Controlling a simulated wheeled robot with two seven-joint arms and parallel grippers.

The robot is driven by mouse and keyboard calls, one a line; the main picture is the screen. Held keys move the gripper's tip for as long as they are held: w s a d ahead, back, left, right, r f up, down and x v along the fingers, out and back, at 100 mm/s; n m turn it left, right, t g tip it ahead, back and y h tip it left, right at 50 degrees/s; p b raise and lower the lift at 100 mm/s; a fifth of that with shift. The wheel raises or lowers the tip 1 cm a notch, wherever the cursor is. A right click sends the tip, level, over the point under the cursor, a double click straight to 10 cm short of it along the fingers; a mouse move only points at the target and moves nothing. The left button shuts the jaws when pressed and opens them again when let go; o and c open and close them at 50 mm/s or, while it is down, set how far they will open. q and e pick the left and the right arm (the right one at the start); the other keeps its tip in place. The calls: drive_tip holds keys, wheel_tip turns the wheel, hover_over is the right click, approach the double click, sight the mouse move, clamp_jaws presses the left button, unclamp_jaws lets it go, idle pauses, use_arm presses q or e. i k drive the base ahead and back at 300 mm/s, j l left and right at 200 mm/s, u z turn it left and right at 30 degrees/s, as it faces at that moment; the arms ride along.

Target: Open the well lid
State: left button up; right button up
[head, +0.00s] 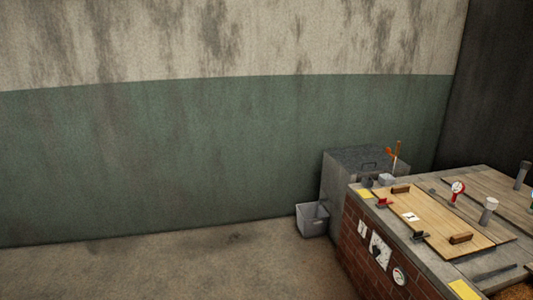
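A flat light wooden lid (432,224) with two dark brown handles, one (401,189) near its far end and one (461,238) near its near end, lies on the brick-sided counter (364,226) at the right. It looks closed and flat. A small white label (410,217) is on it. A small red fitting (384,203) and a dark green one (419,237) sit along its left edge. A second wooden board (482,186) lies behind it to the right. Which board is the well lid, I cannot tell for sure. Neither of my grippers is in view.
A grey metal box (343,187) stands behind the counter, with a grey bin (312,219) on the floor beside it. A red-rimmed gauge (458,188) and a grey upright cylinder (488,211) rise from the counter. The floor (180,268) at left is clear.

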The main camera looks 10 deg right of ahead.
sight(355, 159)
drive_tip(key=i+z, duration=0.3)
drive_tip(key=i, duration=0.55)
drive_tip(key=i+j+z, duration=0.1)
drive_tip(key=i+z, duration=0.25)
drive_tip(key=i, duration=0.5)
